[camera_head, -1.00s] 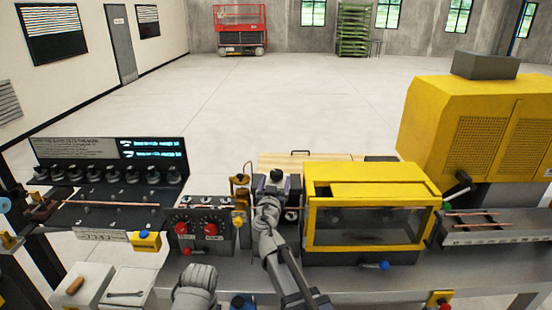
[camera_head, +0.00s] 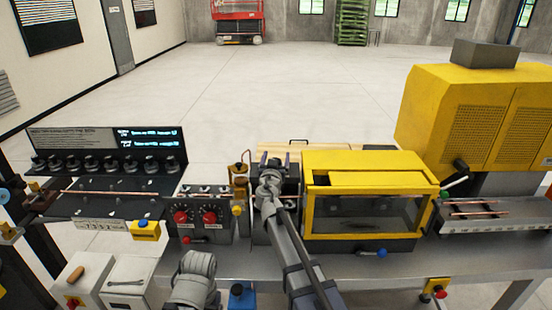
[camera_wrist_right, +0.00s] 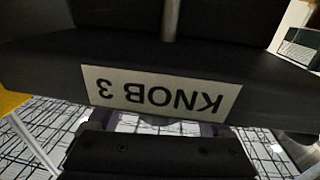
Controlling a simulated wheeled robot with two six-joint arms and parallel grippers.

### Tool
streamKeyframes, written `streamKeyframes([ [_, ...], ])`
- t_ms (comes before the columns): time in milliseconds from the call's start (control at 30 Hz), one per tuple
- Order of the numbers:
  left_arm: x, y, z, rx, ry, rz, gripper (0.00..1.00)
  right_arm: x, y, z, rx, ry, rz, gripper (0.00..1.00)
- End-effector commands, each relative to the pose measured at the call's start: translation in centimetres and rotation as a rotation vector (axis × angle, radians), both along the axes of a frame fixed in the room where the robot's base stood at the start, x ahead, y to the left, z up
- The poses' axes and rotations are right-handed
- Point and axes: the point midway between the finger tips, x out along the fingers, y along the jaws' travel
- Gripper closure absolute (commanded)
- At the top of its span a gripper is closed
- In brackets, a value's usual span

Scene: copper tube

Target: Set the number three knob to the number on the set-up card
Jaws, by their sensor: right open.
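My right gripper (camera_head: 273,160) is open, with its two dark prongs apart and nothing seen between them, above a dark unit left of the yellow-framed box. In the right wrist view, a white label (camera_wrist_right: 160,92) reading "KNOB 3" appears upside down on a dark panel, just beyond the dark gripper body (camera_wrist_right: 158,155). The number three knob itself cannot be made out; my gripper and arm cover part of the unit in the head view. No set-up card can be read for certain.
A yellow-framed box (camera_head: 308,215) stands close to the right of my right arm. A panel with two red knobs (camera_head: 209,217) and a copper-coloured post (camera_head: 239,190) stand to its left. Farther left is a black board with a row of dark knobs (camera_head: 107,163).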

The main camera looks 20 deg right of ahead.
Motion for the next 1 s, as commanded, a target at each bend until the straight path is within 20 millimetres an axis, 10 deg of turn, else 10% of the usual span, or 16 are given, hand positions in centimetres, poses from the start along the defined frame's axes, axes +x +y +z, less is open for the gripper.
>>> streamKeyframes([
  [167, 0.00, 0.00, 0.00, 0.000, 0.000, 0.000, 0.19, -0.08, 0.02, 0.00, 0.000, 0.000, 0.000, 0.18],
  [1000, 0.00, 0.00, 0.00, 0.000, 0.000, 0.000, 0.19, -0.09, 0.05, 0.01, 0.000, 0.000, -0.002, 1.00],
])
